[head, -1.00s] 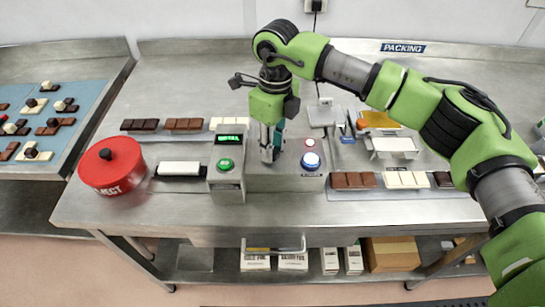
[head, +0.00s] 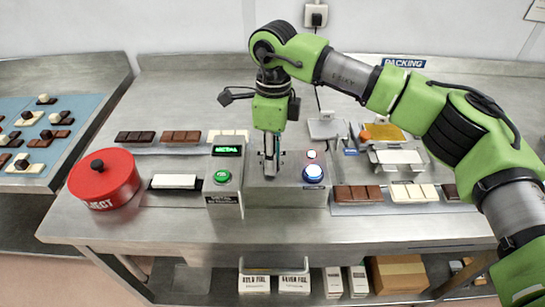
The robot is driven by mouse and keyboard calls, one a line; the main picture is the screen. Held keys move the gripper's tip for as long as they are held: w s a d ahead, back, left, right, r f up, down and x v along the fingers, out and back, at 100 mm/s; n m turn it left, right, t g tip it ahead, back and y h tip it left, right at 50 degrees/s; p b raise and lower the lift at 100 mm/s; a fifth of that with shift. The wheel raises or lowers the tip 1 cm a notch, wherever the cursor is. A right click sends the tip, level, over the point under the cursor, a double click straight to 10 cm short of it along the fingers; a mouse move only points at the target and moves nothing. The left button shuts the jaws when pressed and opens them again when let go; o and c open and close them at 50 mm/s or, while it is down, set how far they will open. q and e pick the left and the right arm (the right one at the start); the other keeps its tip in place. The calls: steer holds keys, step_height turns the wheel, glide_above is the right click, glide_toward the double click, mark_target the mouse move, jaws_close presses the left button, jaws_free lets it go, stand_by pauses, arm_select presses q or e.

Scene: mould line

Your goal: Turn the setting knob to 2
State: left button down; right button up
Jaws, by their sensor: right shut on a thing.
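My right gripper (head: 270,172) points straight down over the grey metal box in the middle of the bench. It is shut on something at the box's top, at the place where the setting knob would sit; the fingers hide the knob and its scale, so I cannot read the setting. My left gripper is not in the head view.
Left of the box stands a unit with a green display (head: 227,150) and green button (head: 222,176). A red reject bin (head: 104,184) is further left. Chocolate bars (head: 181,137) lie behind; a small machine with trays (head: 398,160) stands right.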

steer(key=o, duration=1.1)
steer(key=r, duration=1.2)
steer(key=shift+w, duration=0.3)
steer(key=shift+r, duration=0.1)
